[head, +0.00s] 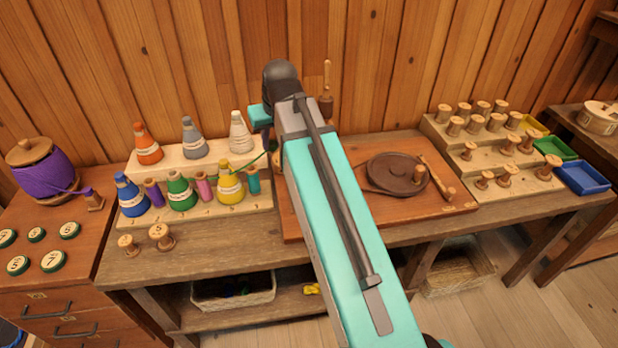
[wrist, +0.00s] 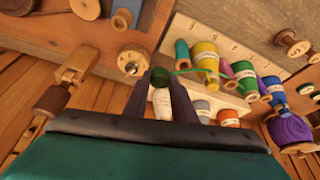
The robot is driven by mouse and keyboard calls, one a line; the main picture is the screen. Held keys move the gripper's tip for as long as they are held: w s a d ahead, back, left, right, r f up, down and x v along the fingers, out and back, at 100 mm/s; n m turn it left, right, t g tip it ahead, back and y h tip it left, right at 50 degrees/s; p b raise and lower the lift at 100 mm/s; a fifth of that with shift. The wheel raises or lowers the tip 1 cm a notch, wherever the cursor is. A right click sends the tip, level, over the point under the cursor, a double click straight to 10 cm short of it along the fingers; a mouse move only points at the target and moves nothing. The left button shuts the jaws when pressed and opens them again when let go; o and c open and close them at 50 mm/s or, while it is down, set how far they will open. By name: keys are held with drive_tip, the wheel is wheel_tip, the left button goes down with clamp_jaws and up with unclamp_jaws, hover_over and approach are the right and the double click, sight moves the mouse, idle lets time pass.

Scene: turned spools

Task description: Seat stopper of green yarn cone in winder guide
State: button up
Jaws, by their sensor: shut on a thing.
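My gripper (wrist: 162,84) is shut on a small dark green stopper (wrist: 160,77). A green yarn strand (wrist: 190,71) runs from it past the yellow cone to the green yarn cone (wrist: 244,73), which also stands in the front row in the head view (head: 181,190). A round wooden piece with a pale centre hole, apparently the winder guide (wrist: 131,63), sits just left of the fingers, apart from the stopper in the picture. In the head view my arm hides the fingertips, the stopper and most of that guide.
A blue cone (head: 130,194), yellow cone (head: 229,184) and white cone (head: 240,133) stand on the stepped rack near my arm. The dark winder disc (head: 397,174) lies on a board to the right. A wooden-handled tool (head: 326,90) stands behind. Wooden spools fill the right rack (head: 489,152).

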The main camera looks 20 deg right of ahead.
drive_tip(key=shift+d, duration=0.25)
drive_tip(key=shift+s+d, duration=0.1)
drive_tip(key=shift+d, duration=0.2)
drive_tip(key=shift+s+d+p, duration=0.2)
drive_tip(key=shift+d+p, duration=0.05)
drive_tip(key=shift+d, duration=0.9)
drive_tip(key=shift+s+d+p, duration=0.2)
drive_tip(key=shift+d+p, duration=0.05)
drive_tip(key=shift+d, duration=0.85)
drive_tip(key=shift+d, duration=0.35)
drive_tip(key=shift+s+d, duration=0.25)
drive_tip(key=shift+d, duration=1)
drive_tip(key=shift+d, duration=0.35)
drive_tip(key=shift+s+d+p, duration=0.1)
drive_tip(key=shift+d+p, duration=0.3)
drive_tip(key=shift+p, duration=0.15)
drive_tip(key=shift+f, duration=0.25)
drive_tip(key=shift+f+b, duration=0.3)
